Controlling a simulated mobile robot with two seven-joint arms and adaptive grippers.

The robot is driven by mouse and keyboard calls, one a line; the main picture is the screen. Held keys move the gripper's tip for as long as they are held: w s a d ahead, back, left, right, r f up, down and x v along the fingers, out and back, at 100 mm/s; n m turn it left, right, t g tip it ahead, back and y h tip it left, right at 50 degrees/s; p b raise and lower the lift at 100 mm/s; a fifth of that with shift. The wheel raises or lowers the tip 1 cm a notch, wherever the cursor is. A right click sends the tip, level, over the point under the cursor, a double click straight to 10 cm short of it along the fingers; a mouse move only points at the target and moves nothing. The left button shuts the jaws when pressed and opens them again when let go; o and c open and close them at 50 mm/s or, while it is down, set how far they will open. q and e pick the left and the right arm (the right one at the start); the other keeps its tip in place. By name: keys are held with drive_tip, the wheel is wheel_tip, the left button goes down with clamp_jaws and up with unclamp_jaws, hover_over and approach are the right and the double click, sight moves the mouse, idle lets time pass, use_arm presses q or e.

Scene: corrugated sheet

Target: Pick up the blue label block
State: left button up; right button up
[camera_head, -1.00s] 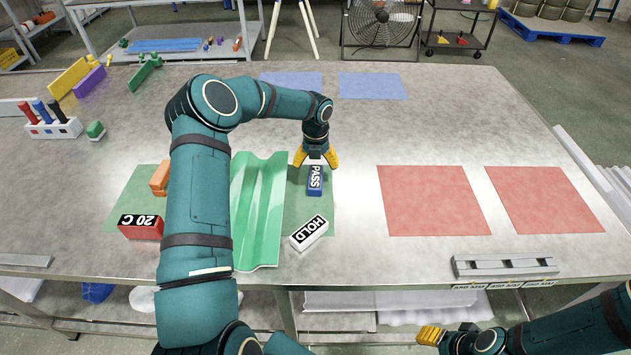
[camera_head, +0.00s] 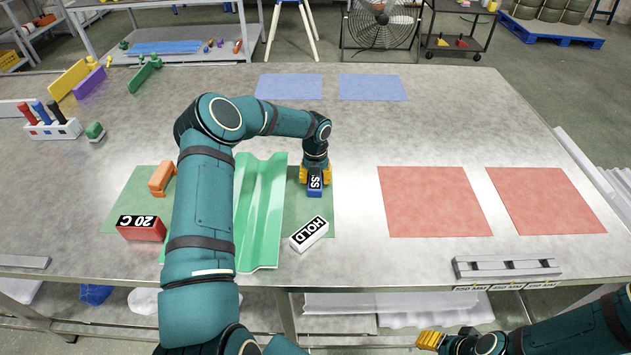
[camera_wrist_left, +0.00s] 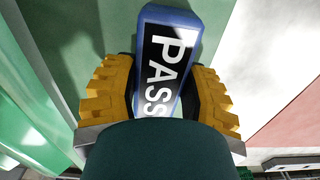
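The blue label block (camera_head: 314,190), with a black PASS label, is on the right part of the green mat (camera_head: 295,224). My left gripper (camera_head: 315,177) is over it from above, with yellow fingers on both sides. In the left wrist view the block (camera_wrist_left: 188,18) sits between the two fingers, slightly tilted, and the fingers look closed in on its sides. The gripper hides part of the block in the head view. I see no clear gap under the block. My right gripper (camera_head: 430,340) is at the bottom right, away from the table top; its opening is unclear.
A white HOLD block (camera_head: 309,234) lies just in front of the blue block. A green corrugated sheet (camera_head: 262,210) stands close on the left. A red 20 C block (camera_head: 141,228) and an orange block (camera_head: 161,179) are farther left. Red mats (camera_head: 434,202) on the right are bare.

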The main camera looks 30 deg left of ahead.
use_arm(q)
drive_tip(key=c, duration=0.3)
